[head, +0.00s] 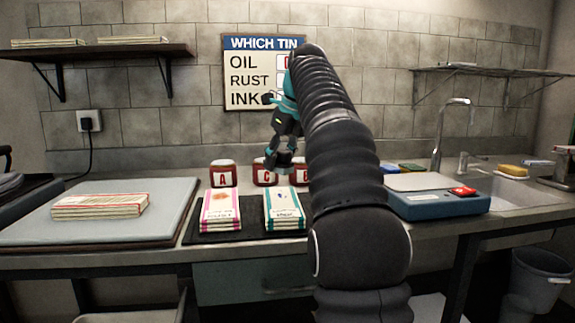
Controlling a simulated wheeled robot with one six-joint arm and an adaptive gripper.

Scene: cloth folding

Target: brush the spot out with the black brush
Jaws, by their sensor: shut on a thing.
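My gripper (284,158), teal and dark, points down above the back of the dark mat. It is shut on a small dark thing, consistent with the black brush, though its outline merges with the fingers. A folded white cloth (220,212) with pink edges and an orange spot lies on the mat. Beside it on the right lies a folded cloth (285,212) with teal edges and a small blue spot. The gripper is above and behind this second cloth, apart from it.
Red-and-white tins marked A (222,174), C (264,172) and B (304,177) stand behind the mat (193,233). More folded cloth (99,206) lies on a pale board at left. A blue device (437,207) and a sink (500,192) are at right. My arm hides part of the counter.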

